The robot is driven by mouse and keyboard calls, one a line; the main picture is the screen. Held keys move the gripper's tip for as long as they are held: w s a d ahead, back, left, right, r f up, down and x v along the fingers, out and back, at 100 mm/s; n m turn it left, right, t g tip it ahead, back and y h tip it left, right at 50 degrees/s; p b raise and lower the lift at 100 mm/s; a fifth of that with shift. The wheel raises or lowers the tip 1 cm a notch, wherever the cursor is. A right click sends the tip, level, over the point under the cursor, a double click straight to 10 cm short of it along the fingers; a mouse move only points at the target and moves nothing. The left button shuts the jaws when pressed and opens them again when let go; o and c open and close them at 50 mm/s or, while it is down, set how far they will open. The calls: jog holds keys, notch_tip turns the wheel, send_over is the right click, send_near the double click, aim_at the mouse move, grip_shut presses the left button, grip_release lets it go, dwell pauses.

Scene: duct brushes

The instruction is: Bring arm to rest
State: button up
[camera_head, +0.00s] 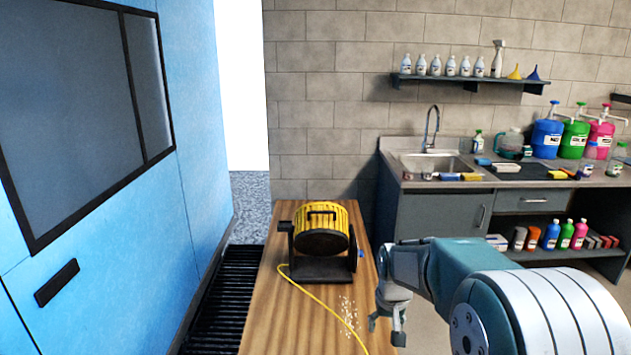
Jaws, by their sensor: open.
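My arm reaches in from the lower right, in the head view. My gripper (386,332) points downward at the right edge of the wooden table (270,322). Its fingers are apart, and I see nothing between them. The gripper is to the right of and nearer than a yellow drum-shaped reel (322,238) on a dark stand, and apart from it. A yellow cable (330,311) runs from the reel across the table toward the front. Pale crumbs (349,311) lie on the table left of the gripper.
A blue panelled wall (190,150) with a dark window stands at left, with a black floor grate (222,300) beside the table. Behind are a sink counter (440,180) with bottles and colored jugs (547,135), and a shelf (470,82) of bottles. Some floor is bare right of the table.

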jog(key=s+r+t, duration=0.2)
jog(key=s+r, duration=0.9)
jog(key=s, duration=0.2)
jog(key=s+r+t, duration=0.1)
jog(key=s+t, duration=0.1)
jog(key=s, duration=1.2)
jog(key=shift+s+r, duration=0.2)
jog(key=shift+r, duration=0.2)
jog(key=shift+c, duration=0.9)
jog(key=shift+s, duration=0.1)
